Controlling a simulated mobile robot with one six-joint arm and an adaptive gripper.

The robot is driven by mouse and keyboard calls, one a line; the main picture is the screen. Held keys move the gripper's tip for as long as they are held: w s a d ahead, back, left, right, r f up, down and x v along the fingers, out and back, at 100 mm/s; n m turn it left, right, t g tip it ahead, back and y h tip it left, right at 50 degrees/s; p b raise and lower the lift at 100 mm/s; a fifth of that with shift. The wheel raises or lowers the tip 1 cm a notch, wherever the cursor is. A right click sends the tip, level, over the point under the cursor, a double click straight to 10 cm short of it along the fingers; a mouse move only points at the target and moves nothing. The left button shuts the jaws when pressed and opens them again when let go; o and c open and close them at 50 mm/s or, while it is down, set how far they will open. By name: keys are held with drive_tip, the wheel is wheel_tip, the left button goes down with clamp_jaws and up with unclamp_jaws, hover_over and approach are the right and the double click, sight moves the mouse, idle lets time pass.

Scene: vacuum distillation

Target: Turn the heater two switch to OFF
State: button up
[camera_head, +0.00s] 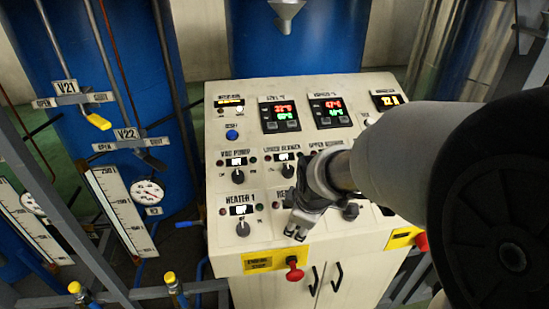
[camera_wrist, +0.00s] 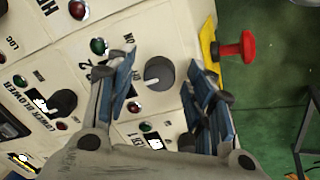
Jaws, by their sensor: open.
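The heater two switch is a dark round knob (camera_wrist: 159,74) with a pale pointer line, seen in the wrist view on the cream control panel (camera_head: 225,190). Its pointer line lies toward the lower left of that view. In the head view my gripper (camera_head: 298,226) is over the bottom row, right of heater 1, and hides the heater two knob.
The heater 1 knob (camera_head: 242,229) is just left of my gripper. The lower blower knob (camera_head: 288,170) is above it. A red emergency stop button (camera_head: 293,271) sticks out from the panel's front below. Valves and gauges stand on the left.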

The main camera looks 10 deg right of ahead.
drive_tip(key=v, duration=1.2)
drive_tip(key=s+f+m+b, duration=0.4)
drive_tip(key=s+m, duration=0.1)
drive_tip(key=s, duration=0.3)
drive_tip(key=s+f+m+b, duration=0.4)
drive_tip(key=s+f+m, duration=0.1)
drive_tip(key=s, duration=0.3)
drive_tip(key=shift+f+m, duration=0.25)
drive_tip(key=shift+m, duration=0.45)
